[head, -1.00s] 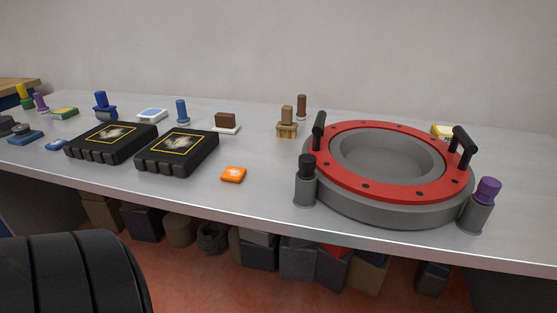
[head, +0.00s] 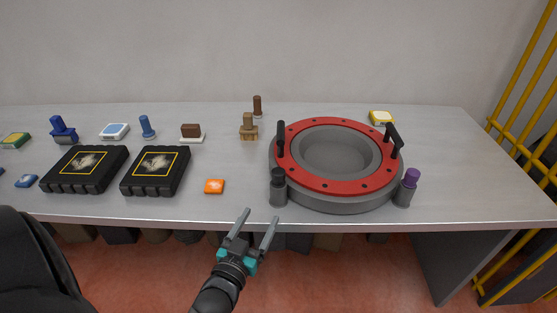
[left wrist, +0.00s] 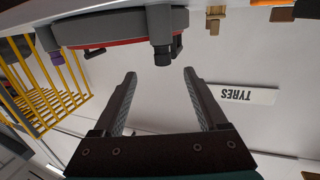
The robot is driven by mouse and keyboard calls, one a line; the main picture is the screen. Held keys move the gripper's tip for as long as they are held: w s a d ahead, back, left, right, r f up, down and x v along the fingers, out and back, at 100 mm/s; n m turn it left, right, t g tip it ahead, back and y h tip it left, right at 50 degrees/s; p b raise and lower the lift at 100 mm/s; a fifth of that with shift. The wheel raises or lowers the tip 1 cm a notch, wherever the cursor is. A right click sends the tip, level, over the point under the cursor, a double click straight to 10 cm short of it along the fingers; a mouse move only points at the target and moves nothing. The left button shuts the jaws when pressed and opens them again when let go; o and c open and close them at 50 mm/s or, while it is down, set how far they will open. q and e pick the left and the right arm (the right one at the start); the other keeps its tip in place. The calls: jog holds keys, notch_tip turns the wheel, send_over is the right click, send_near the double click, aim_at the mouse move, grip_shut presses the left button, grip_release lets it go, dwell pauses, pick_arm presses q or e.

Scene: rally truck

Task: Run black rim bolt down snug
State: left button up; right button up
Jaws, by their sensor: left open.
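The black rim bolt (head: 278,174) stands upright in a grey boss (head: 278,195) at the front left of the round grey rim (head: 345,199). Its dark head shows above the boss. In the left wrist view, which is upside down, the black bolt (left wrist: 162,59) shows just beyond the fingertips. My left gripper (head: 260,216) is open and empty in front of the table's front edge, below and a little left of the bolt, apart from it. Its two fingers also show in the left wrist view (left wrist: 158,75). My right gripper is not in view.
A purple bolt (head: 411,178) stands in the rim's front right boss. A red ring (head: 325,185) with two black handles tops the rim. Yellow bars (head: 520,95) stand at right.

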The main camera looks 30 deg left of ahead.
aim_at(276, 178)
pick_arm(q)
jog(key=shift+t, duration=0.3)
jog(key=x, duration=0.5)
jog(key=r+b+x, duration=0.1)
jog(key=x, duration=0.4)
jog(key=b+x, duration=0.1)
jog(key=x, duration=0.4)
jog(key=shift+a+r, duration=0.25)
jog(key=shift+r, duration=0.1)
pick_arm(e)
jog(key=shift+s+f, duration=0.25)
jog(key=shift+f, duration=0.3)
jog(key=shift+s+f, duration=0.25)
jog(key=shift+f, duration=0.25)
pick_arm(q)
grip_shut()
